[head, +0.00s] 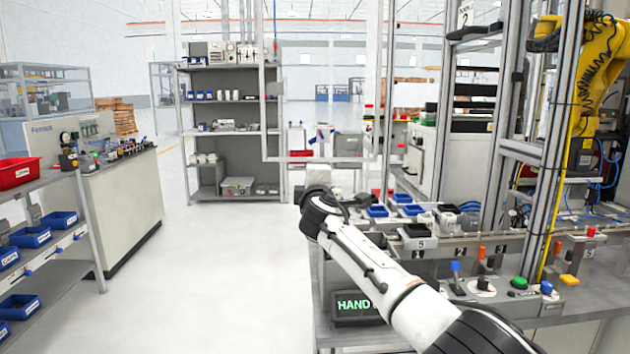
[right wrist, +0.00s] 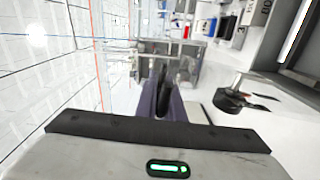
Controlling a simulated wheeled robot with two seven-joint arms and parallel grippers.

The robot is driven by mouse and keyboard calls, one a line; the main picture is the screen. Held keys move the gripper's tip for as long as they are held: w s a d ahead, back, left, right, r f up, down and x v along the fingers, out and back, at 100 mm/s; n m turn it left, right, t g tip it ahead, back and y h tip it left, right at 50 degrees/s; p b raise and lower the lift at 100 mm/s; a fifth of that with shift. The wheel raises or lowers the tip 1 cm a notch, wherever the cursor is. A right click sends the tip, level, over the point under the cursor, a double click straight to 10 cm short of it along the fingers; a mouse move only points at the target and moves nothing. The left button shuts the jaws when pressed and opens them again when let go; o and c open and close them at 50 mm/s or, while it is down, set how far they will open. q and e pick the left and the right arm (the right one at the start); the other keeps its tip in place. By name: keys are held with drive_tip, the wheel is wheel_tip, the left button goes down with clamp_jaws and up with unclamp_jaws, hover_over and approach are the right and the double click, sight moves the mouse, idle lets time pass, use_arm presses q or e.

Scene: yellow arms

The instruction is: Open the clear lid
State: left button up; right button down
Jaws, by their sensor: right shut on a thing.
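A thin grey frame (head: 264,110) with a see-through middle stands upright at the centre of the head view, in front of the back shelf. It may be the clear lid, but I cannot tell for sure. My right arm reaches in from the lower right, and its wrist covers most of the right gripper in the head view. In the right wrist view, the right gripper's purple fingers (right wrist: 162,102) are closed on a narrow dark piece (right wrist: 162,75). How that piece joins the frame is hidden. My left gripper is not in view.
A workbench with blue bins (head: 377,211) and a control box with coloured buttons (head: 519,283) lies to the right. A yellow robot arm (head: 598,60) stands behind metal posts. A black knob (right wrist: 232,100) is close to my right gripper. The floor at left centre is clear.

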drive_tip(key=shift+r, duration=0.1)
drive_tip(key=c, duration=1.9)
unclamp_jaws()
drive_tip(key=shift+d, duration=0.1)
drive_tip(key=shift+s, duration=0.6)
drive_tip(key=shift+s+p, duration=0.4)
drive_tip(key=shift+s, duration=0.3)
drive_tip(key=s, duration=0.7)
drive_tip(key=shift+s+a+b, duration=0.2)
drive_tip(key=shift+s+b, duration=0.1)
drive_tip(key=shift+s, duration=0.05)
